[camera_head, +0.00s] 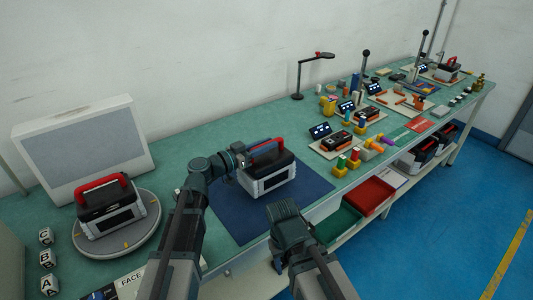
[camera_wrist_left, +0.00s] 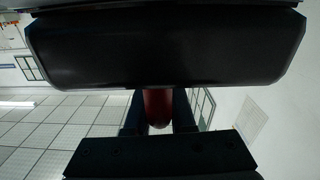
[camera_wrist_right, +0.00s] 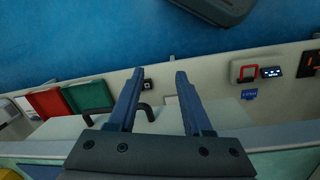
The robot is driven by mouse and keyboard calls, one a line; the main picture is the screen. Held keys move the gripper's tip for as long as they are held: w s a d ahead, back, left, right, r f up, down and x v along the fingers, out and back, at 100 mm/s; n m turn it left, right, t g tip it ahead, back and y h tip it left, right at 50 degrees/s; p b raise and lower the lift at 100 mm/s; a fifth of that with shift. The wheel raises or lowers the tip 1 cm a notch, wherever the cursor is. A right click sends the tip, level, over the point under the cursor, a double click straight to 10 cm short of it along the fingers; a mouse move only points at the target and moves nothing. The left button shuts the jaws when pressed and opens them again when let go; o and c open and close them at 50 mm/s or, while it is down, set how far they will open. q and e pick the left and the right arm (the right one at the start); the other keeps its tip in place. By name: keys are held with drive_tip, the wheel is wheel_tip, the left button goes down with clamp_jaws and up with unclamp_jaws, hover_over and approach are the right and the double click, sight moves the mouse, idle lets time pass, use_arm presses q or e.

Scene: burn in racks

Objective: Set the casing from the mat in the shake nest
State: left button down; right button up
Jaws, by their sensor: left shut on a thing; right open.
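The casing (camera_head: 266,180), black and white with a red handle, is over the dark blue mat (camera_head: 225,222) and looks upright. I cannot tell whether it touches the mat. My left gripper (camera_head: 244,156) is shut on its red handle (camera_wrist_left: 158,106); the casing's black body (camera_wrist_left: 165,48) fills the top of the left wrist view. My right gripper (camera_wrist_right: 160,78) is open and empty; in the head view it is in front of the bench edge, below the mat. I cannot tell which fixture is the shake nest.
A second red-handled casing (camera_head: 110,207) stands on a round grey plate (camera_head: 137,240) at left, before a grey panel (camera_head: 85,150). Lettered blocks (camera_head: 46,258) lie beside it. Trays with devices, coloured blocks and levers crowd the bench to the right. Red (camera_head: 369,195) and green bins sit below.

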sight(279, 148)
use_arm(q)
drive_tip(key=shift+f+b, duration=1.85)
drive_tip(key=shift+r, duration=0.15)
drive_tip(key=c, duration=0.8)
unclamp_jaws()
drive_tip(key=shift+o, duration=0.2)
drive_tip(key=v, duration=1.2)
drive_tip(key=shift+o, duration=0.4)
